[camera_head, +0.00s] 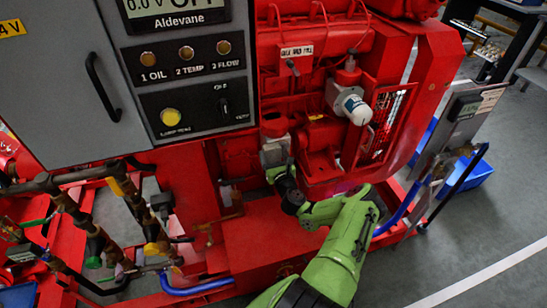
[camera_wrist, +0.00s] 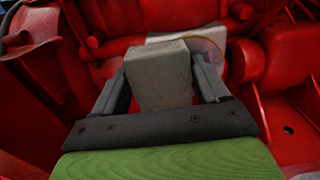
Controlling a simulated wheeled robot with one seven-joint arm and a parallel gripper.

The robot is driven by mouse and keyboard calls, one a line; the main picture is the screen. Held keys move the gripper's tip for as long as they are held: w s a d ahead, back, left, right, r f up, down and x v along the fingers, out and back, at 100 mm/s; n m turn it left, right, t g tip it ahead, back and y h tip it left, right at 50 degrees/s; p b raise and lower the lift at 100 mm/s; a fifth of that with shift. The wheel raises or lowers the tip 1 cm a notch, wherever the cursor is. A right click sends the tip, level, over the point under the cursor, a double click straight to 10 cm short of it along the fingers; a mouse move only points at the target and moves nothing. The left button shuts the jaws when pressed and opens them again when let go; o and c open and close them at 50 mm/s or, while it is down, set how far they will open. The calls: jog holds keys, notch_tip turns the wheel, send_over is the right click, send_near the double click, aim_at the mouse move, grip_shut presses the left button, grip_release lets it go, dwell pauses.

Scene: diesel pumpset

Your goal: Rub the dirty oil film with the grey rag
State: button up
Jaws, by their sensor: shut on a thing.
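My gripper (camera_wrist: 165,85) is shut on a grey, block-shaped rag (camera_wrist: 160,75), with one dark finger on each side of it. In the head view my gripper (camera_head: 280,174) is at the front of the red engine, just below a pale grey part (camera_head: 275,152) under a red cap. I cannot tell whether that grey shape is engine or rag. In the wrist view a pale surface with a brownish, rounded patch (camera_wrist: 208,52) shows behind the rag, partly hidden by it. It may be the oil film. I cannot tell whether the rag touches it.
A grey control panel (camera_head: 75,75) with a black handle stands at the left. A white filter (camera_head: 354,108) sticks out from the engine to the right of my gripper. Pipes and valves (camera_head: 100,240) crowd the lower left. Open floor (camera_head: 480,215) lies at the right.

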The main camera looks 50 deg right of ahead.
aim_at(288, 145)
jog(key=shift+s+d+b, duration=0.2)
jog(key=shift+s+d, duration=0.35)
jog(key=shift+d, duration=0.45)
jog(key=shift+s+d+b, duration=0.15)
jog(key=shift+s+d, duration=0.45)
jog(key=shift+d, duration=0.45)
jog(key=shift+s+d+b, duration=0.2)
jog(key=shift+s+d, duration=0.35)
jog(key=shift+d, duration=0.45)
jog(key=shift+w+a+p, duration=0.25)
jog(key=shift+w+a, duration=0.35)
jog(key=shift+a, duration=0.45)
jog(key=shift+w+a+p, duration=0.2)
jog(key=shift+w+a, duration=0.35)
jog(key=shift+a, duration=0.45)
jog(key=shift+w+a+p, duration=0.25)
jog(key=shift+w+a, duration=0.35)
jog(key=shift+a, duration=0.45)
jog(key=shift+s, duration=0.1)
jog(key=shift+p+v, duration=1.15)
jog(key=shift+v, duration=1.8)
jog(key=p+v, duration=0.1)
jog(key=v, duration=0.2)
jog(key=shift+p, duration=0.3)
